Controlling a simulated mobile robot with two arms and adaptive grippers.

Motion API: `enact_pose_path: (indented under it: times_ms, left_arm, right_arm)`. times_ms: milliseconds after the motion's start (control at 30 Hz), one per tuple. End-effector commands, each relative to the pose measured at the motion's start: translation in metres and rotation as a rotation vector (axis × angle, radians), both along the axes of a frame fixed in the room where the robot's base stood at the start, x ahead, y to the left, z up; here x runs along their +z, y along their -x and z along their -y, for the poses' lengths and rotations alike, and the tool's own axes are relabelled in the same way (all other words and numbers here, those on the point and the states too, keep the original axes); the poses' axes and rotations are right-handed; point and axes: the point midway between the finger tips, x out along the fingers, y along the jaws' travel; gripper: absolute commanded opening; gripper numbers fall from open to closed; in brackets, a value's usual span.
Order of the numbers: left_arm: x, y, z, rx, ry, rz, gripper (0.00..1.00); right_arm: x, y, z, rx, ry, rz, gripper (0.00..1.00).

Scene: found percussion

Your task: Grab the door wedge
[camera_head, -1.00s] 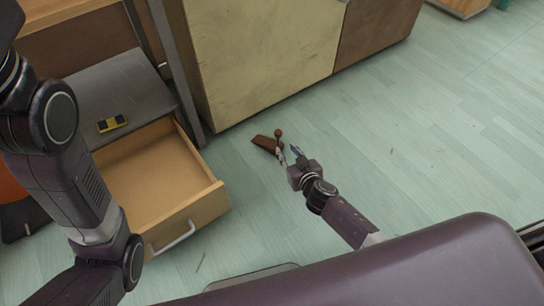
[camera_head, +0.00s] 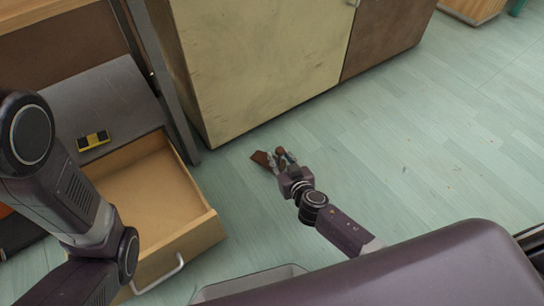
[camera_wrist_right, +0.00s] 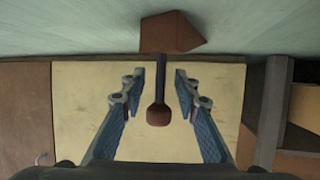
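The door wedge (camera_head: 260,159) is a brown wedge on the floor in front of the pale cabinet, with a dark stem and a round brown knob. In the right wrist view the wedge body (camera_wrist_right: 170,32) lies beyond the fingertips. Its stem and knob (camera_wrist_right: 158,113) reach back between the fingers. My right gripper (camera_head: 284,157) is at the wedge, and the wrist view shows its fingers (camera_wrist_right: 158,75) open, with a gap on each side of the stem. My left arm shows at the left of the head view, but its gripper is out of view.
An open, empty-looking wooden drawer (camera_head: 207,222) juts out at the left. A yellow and black object (camera_head: 94,141) lies on the grey surface (camera_head: 100,95) above it. The pale cabinet (camera_head: 250,60) stands just behind the wedge. The floor (camera_head: 430,150) to the right is clear.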

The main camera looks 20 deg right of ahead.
Motion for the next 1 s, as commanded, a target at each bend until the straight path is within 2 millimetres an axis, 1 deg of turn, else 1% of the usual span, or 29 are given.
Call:
enact_pose_path:
  times_ms: [167,433,1000]
  left_arm:
    - [0.0002,0.0006,0.0,0.0,0.0,0.002,0.0]
    - [0.0001,0.0013,-0.0002,-0.001,0.001,0.003,0.0]
    - [0.0004,0.001,-0.0002,0.0,0.0,0.002,0.0]
  right_arm:
    - [0.0001,0.0003,0.0001,0.0,0.0,0.0,0.29]
    - [0.0001,0.0002,0.0002,0.0,0.0,0.0,0.0]
    - [0.0013,-0.0004,-0.0001,0.0,0.0,0.001,0.0]
